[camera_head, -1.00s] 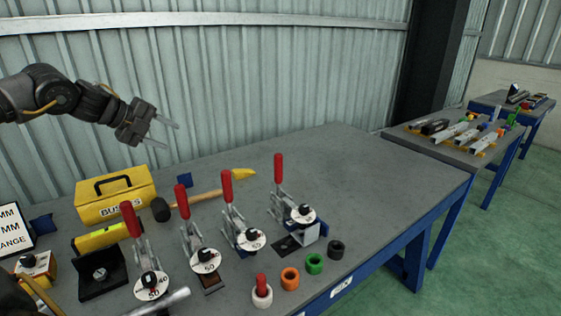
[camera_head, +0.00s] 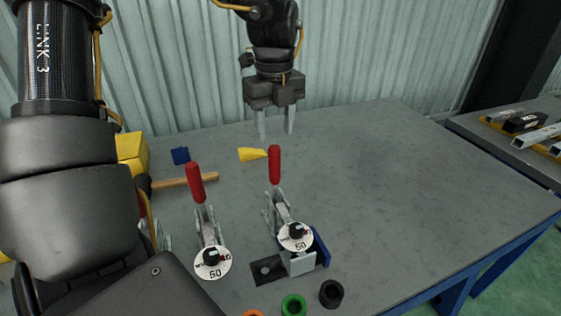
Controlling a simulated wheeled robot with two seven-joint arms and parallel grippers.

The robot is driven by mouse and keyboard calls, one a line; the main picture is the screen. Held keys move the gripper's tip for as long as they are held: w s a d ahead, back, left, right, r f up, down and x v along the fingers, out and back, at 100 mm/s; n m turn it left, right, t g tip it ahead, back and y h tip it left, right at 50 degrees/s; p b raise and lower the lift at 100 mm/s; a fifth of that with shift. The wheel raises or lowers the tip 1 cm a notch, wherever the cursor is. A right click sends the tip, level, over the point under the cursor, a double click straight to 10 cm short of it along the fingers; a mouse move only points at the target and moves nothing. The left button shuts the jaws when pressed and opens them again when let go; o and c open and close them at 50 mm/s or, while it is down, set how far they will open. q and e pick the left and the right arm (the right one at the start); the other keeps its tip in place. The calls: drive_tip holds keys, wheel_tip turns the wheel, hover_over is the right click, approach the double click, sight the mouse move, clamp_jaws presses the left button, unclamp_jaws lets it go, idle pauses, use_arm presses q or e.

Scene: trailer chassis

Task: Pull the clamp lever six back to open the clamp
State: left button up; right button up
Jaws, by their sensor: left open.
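The right clamp's lever (camera_head: 275,166) rises from metal linkage above a round dial marked 50 (camera_head: 295,237). The left clamp's lever (camera_head: 195,183) stands over another dial marked 50 (camera_head: 212,263). I cannot read which lever is number six. My left gripper (camera_head: 277,132) points down, open and empty. In the picture it is just above the right lever, apart from it. My right gripper is not in view.
A hammer (camera_head: 187,181) and a blue piece (camera_head: 180,155) lie behind the clamps. A yellow box (camera_head: 131,150) is partly hidden by my arm. Green (camera_head: 293,306) and black (camera_head: 331,293) rings lie in front. The table's right side (camera_head: 430,180) is clear.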

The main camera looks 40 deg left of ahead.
sight(274, 165)
use_arm(q)
drive_tip(key=f, duration=1.1)
drive_tip(key=shift+w+a, duration=0.2)
drive_tip(key=shift+a, duration=0.2)
clamp_jaws()
